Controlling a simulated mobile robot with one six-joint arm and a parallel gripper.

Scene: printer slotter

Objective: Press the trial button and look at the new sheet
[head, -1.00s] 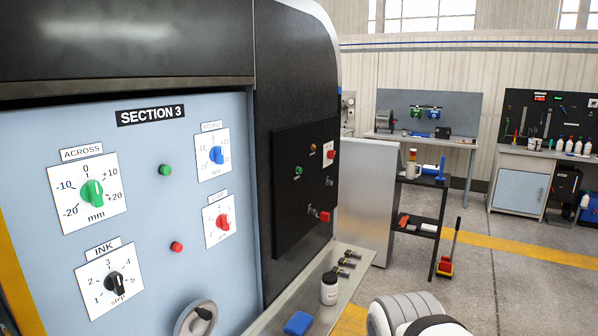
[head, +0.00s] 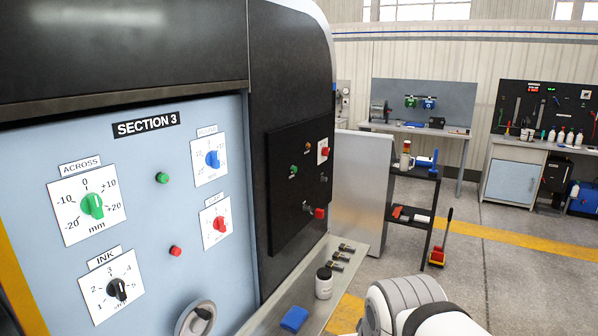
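The printer panel (head: 130,225) marked SECTION 3 fills the left of the head view. It carries a green ACROSS knob (head: 92,206), a black INK knob (head: 117,289), a blue knob (head: 212,159) and a red knob (head: 220,224). A small green button (head: 162,178) and a red button (head: 175,252) sit between the knobs. A black side panel (head: 290,215) holds several small buttons; I cannot tell which one is the trial button. No printed sheet is clearly in view. Part of my arm shows at the bottom right; my gripper is out of view.
A shelf (head: 262,326) below the panels holds a dark-lidded jar (head: 324,284), a blue cloth-like item (head: 294,319) and small dark pieces. A black cart (head: 412,212) and workbenches stand behind. The floor at right is open, with a yellow line.

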